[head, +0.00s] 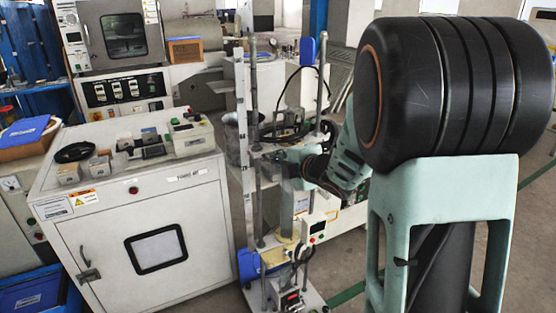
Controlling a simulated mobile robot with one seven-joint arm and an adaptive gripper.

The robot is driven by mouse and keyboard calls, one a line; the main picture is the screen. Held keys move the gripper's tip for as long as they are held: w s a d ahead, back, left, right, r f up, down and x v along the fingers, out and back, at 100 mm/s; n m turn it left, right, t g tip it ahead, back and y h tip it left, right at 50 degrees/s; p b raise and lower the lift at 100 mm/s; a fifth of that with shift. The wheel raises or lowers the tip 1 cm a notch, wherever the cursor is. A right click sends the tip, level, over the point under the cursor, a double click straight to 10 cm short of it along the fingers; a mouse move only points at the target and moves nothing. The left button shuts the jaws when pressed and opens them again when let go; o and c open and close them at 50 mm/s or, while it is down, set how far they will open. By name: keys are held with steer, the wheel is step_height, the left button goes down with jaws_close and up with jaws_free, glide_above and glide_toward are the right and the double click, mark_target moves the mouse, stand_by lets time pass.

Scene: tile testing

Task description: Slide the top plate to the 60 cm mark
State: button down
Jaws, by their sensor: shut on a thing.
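The test stand has upright metal rods (254,90) and a pale vertical strip (241,130) on its left side, probably the scale. Its marks are too small to read, so I cannot tell the 60 cm mark. My gripper (303,168) is at the right part of this plate, at the end of my green and black arm. It is shut on the plate, though its fingertips are small and partly hidden.
A white cabinet (140,235) with small instruments on top stands left of the stand. An oven (122,36) is behind it. A metal pot (240,135) is close behind the stand. Lower stand parts (270,258) and a device at its foot (292,300) lie below the plate.

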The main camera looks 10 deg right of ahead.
steer(key=shift+f+b, duration=1.8)
steer(key=shift+f, duration=0.55)
step_height(320, 180, down, 6)
steer(key=b, duration=0.2)
steer(key=shift+f, duration=1.95)
steer(key=c, duration=2.1)
jaws_free()
steer(key=shift+r, duration=0.2)
